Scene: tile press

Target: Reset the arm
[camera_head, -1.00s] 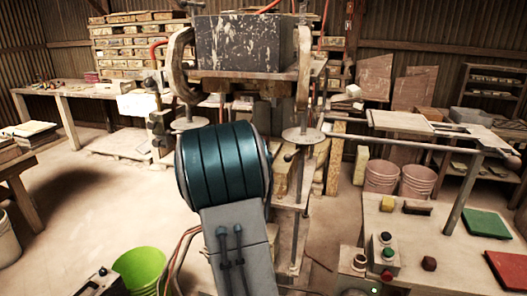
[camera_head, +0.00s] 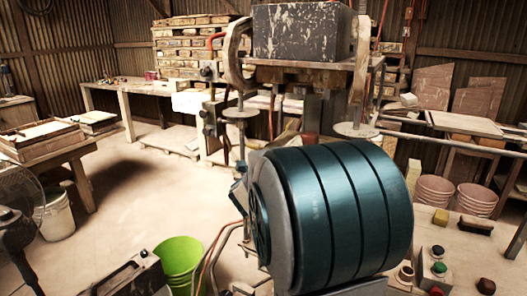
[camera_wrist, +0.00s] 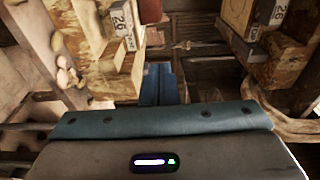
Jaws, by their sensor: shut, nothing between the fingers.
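My arm's large teal ribbed joint fills the lower middle of the head view, in front of the tile press (camera_head: 305,32). The press has a dark, paint-spattered block on top and stands on columns. Its lower part is hidden behind my arm. My gripper (camera_wrist: 160,88) shows only in the wrist view. Its grey and teal housing spans the bottom, with narrow blue fingers beyond it. The fingers are together and hold nothing. Wooden blocks with paper labels (camera_wrist: 125,22) show beyond the gripper at left and right.
A control table with buttons (camera_head: 438,268) and sponges stands at right. Pink buckets (camera_head: 434,190) stand behind it. A green bucket (camera_head: 180,258) and a fan (camera_head: 15,220) are at lower left. A workbench (camera_head: 60,150) stands at left. Open floor lies in the left middle.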

